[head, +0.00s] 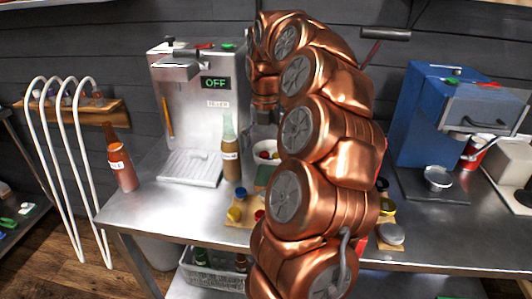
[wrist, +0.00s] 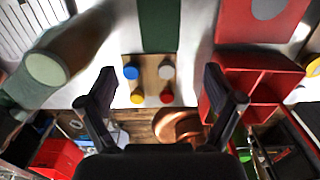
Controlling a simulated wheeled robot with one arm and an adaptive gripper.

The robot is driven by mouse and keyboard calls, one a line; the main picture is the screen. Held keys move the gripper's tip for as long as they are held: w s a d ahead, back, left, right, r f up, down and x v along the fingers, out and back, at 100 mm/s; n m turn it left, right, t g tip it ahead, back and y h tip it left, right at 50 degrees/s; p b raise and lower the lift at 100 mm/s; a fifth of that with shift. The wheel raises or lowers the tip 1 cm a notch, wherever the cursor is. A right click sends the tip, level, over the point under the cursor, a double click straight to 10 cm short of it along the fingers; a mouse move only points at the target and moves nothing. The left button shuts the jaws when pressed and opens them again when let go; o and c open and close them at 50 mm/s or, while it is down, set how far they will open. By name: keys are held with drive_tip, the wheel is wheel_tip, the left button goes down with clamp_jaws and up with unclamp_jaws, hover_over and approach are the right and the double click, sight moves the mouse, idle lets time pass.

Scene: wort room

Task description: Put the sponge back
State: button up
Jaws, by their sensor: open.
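A dark green flat block (wrist: 158,25) lies on the metal bench at the top middle of the wrist view. It may be the sponge, but I cannot tell for sure. It also shows in the head view (head: 263,177) as a small green patch, partly hidden by my arm. My gripper (wrist: 159,80) is open and empty, with its two fingers spread wide over the bench's front edge. The green block lies beyond the fingertips, apart from them. In the head view my gripper is mostly hidden behind my copper arm.
A wooden board (wrist: 149,68) with blue, white, yellow and red caps lies between the fingers. A bottle (head: 230,152) stands left of it, near the filler machine (head: 195,110). A red compartment box (wrist: 257,82) is at right. A brown bottle (head: 121,165) stands on the bench's left end.

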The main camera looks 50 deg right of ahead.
drive_tip(key=s+a+m, duration=0.3)
drive_tip(key=a+m, duration=0.2)
drive_tip(key=a, duration=0.6)
drive_tip(key=s+a+m, duration=0.2)
drive_tip(key=a+m, duration=0.3)
drive_tip(key=a, duration=0.5)
drive_tip(key=s+a+f+m+g, duration=0.1)
drive_tip(key=s+a+f+m, duration=0.3)
drive_tip(key=s+m, duration=0.3)
drive_tip(key=s+a+f+m, duration=0.4)
drive_tip(key=s+a+m, duration=0.2)
drive_tip(key=s, duration=0.5)
drive_tip(key=shift+a+m+g, duration=0.15)
drive_tip(key=shift+m+g, duration=0.25)
drive_tip(key=shift+m, duration=0.6)
drive_tip(key=shift+r+p, duration=1.05)
drive_tip(key=shift+p, duration=0.05)
